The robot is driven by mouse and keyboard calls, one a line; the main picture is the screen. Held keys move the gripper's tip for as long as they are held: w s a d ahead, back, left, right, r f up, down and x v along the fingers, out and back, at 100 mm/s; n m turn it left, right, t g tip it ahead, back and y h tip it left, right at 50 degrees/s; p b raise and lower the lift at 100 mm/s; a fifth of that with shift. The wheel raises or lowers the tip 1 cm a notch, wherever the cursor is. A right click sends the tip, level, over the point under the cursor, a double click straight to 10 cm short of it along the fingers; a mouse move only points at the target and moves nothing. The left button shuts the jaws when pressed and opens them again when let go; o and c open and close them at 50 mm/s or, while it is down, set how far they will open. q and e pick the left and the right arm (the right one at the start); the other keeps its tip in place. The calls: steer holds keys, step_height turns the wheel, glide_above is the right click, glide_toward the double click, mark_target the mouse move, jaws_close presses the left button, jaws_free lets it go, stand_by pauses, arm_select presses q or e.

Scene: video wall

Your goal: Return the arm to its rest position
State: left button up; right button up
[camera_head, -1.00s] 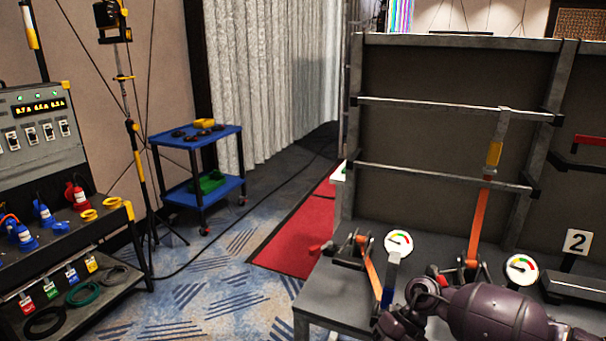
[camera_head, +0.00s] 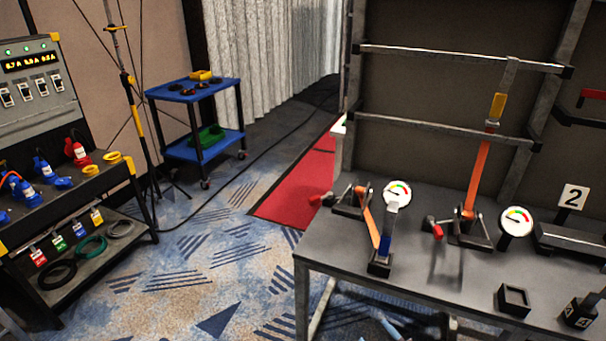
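Neither of my grippers shows in the head view, and no arm of mine reaches over the grey workbench (camera_head: 330,246). Small dark and bluish shapes show low at the bottom edge, under the bench front; I cannot tell whether they are parts of my arm. Whether either gripper holds anything is hidden.
On the bench stand two orange-strap ratchets, two round gauges (camera_head: 397,194), a small black open box (camera_head: 513,300) and a number 2 sign (camera_head: 573,196). A blue cart (camera_head: 195,90) stands behind. A plug rack (camera_head: 70,200) is at left. Carpet between is clear.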

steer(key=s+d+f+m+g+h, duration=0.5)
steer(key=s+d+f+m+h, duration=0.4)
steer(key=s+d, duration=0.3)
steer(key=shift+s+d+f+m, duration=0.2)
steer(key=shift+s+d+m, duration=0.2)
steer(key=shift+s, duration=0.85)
